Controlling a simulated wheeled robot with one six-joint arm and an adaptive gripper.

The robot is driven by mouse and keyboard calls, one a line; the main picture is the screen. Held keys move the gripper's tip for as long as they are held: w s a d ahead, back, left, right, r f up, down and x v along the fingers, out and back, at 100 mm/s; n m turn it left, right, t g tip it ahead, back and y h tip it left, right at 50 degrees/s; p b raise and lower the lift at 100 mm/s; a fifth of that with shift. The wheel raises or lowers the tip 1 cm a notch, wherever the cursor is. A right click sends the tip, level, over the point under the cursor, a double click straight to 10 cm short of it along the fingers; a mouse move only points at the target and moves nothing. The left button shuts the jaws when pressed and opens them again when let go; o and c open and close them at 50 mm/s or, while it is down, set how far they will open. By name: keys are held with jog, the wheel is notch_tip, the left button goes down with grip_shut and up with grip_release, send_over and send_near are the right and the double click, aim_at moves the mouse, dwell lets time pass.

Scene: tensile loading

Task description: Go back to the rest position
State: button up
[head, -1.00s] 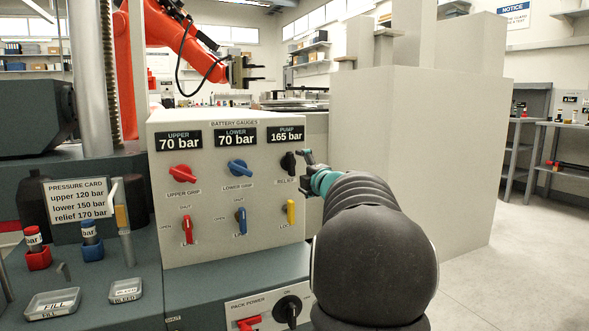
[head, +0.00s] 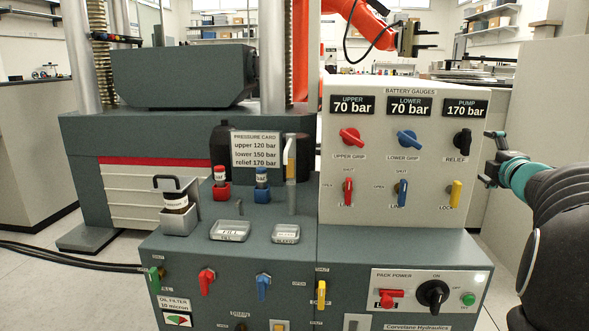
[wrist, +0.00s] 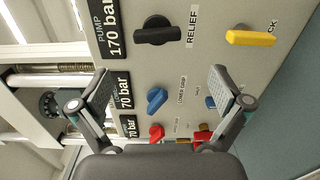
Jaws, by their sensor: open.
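My gripper (head: 490,157) is at the right edge of the head view, just right of the gauge panel (head: 340,215). Its fingers are spread with nothing between them. The black RELIEF knob (head: 462,141) is on the panel to the left of the fingers, with a small gap in the picture. In the wrist view the two open fingers of my gripper (wrist: 163,88) face the panel, and the RELIEF knob (wrist: 157,30) is above them. The PUMP display (head: 465,108) reads 170 bar. My dark arm runs off the right edge.
A yellow lock lever (head: 455,194) sits below the RELIEF knob. Red (head: 351,137) and blue (head: 407,139) grip knobs are left of it. The pack power panel (head: 410,292) is below. An orange robot arm (head: 355,15) stands behind. A pale cabinet (head: 530,110) is at right.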

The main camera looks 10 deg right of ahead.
jog(key=s+d+f+m+g+h, duration=0.5)
jog(key=s+d+f+m+g, duration=0.15)
jog(key=f+m, duration=0.4)
jog(key=s+a+f+m+g, duration=0.3)
jog(key=s+a+f+m, duration=0.1)
jog(key=s+a+m, duration=0.15)
jog(key=s+a+f+m+g+y+p, duration=0.15)
jog(key=s+a, duration=0.25)
jog(key=a, duration=0.4)
jog(key=s+a+f+m+g+y+p, duration=0.1)
jog(key=s+a+f+y, duration=0.15)
jog(key=a, duration=0.55)
jog(key=s+a+f+m+g+y+p, duration=0.15)
jog(key=s+a, duration=0.25)
jog(key=a, duration=0.5)
jog(key=s+a+r+n+t+y, duration=0.1)
jog(key=s+a+n+y, duration=0.1)
jog(key=a, duration=0.6)
jog(key=s+a+r+n+t+y+p, duration=0.1)
jog(key=s+a+n+y, duration=0.1)
jog(key=s+a, duration=0.3)
jog(key=a, duration=0.3)
jog(key=shift+s+a+r+p, duration=0.15)
jog(key=shift+a+r+p, duration=0.15)
jog(key=shift+a+r, duration=0.05)
